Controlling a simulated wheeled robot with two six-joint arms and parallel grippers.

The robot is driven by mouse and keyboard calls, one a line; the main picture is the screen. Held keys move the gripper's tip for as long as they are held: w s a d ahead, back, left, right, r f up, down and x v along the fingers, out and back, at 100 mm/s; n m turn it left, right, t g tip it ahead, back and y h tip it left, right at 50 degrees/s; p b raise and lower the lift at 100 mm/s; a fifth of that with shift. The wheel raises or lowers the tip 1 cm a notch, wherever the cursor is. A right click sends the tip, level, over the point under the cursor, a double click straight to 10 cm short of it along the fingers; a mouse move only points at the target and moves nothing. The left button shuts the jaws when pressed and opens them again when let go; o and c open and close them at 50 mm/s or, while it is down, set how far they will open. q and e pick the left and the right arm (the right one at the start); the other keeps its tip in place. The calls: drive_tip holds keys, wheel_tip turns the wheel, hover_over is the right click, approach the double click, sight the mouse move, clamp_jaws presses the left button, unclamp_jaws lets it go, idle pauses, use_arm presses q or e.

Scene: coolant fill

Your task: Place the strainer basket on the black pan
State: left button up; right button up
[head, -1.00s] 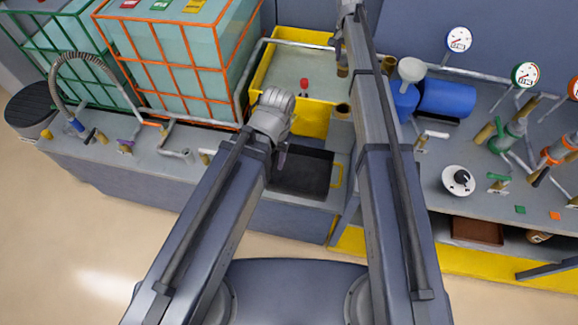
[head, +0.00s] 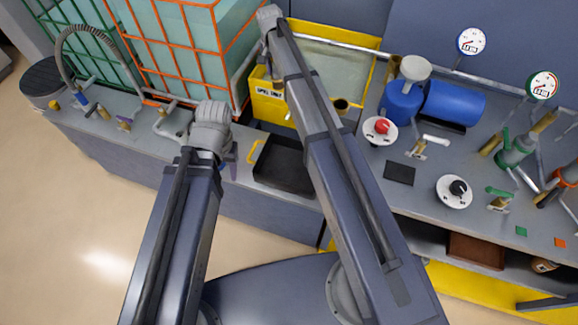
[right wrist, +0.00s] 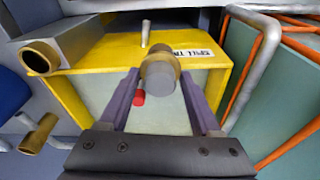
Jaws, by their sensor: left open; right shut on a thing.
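The black pan (head: 285,170), with a yellow handle on its left, lies on the counter in front of the yellow bin. My right gripper (head: 275,75) is shut on a short grey cylinder with a brass-coloured band, apparently the strainer basket (right wrist: 158,72). In the right wrist view it sits between the fingertips, over the yellow bin; in the head view my arm mostly hides it. It is apart from the pan, behind it. My left gripper (head: 231,158) is open and empty left of the pan; its fingers are partly hidden by the wrist.
An orange-caged tank (head: 180,60) stands left. A blue canister (head: 402,103) and valves occupy the right counter.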

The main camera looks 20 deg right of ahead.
drive_tip(key=s+f+b, duration=0.6)
drive_tip(key=s+f, duration=0.1)
drive_tip(key=s, duration=0.3)
drive_tip(key=s+f+n+b, duration=0.1)
drive_tip(key=s+f+b, duration=0.5)
drive_tip(key=s, duration=0.5)
drive_tip(key=shift+a+f+n, duration=0.15)
drive_tip(key=shift+f+n, duration=0.15)
drive_tip(key=shift+f, duration=0.6)
drive_tip(key=shift+f, duration=0.1)
drive_tip(key=b, duration=0.7)
hover_over(291, 170)
wheel_tip(291, 170, down, 6)
drive_tip(key=shift+f, duration=0.15)
wheel_tip(291, 170, down, 4)
drive_tip(key=b, duration=0.3)
drive_tip(key=shift+r, duration=0.25)
